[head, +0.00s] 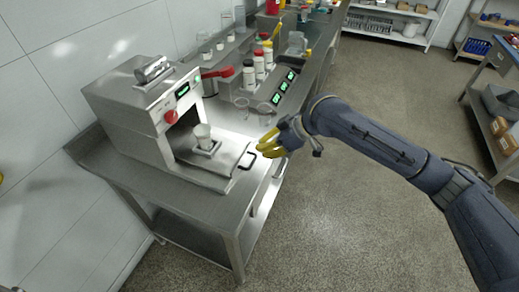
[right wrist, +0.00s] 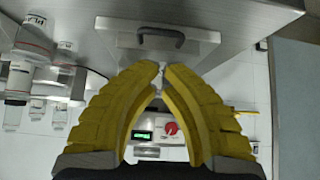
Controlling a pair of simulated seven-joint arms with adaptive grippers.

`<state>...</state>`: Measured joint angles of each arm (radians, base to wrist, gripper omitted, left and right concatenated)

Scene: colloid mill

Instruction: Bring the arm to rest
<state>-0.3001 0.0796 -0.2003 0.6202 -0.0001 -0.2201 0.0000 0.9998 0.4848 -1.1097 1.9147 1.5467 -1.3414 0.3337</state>
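My right arm reaches in from the right in the head view. Its yellow-fingered right gripper (head: 260,144) is just off the black handle at the front of the colloid mill (head: 140,112). In the right wrist view the two fingertips (right wrist: 162,68) come almost together, with nothing seen held between them. The mill is steel, with a red knob (head: 171,117) and a green display. The black handle (right wrist: 160,36) also shows in the right wrist view, beyond the fingertips.
The steel table (head: 215,207) carries the mill. Behind it are white bottles (head: 248,76), a red-handled item (head: 218,72), clear glassware (head: 264,109) and a panel with green displays (head: 283,87). Shelves (head: 395,20) stand at the back. The floor (head: 330,225) below my arm is clear.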

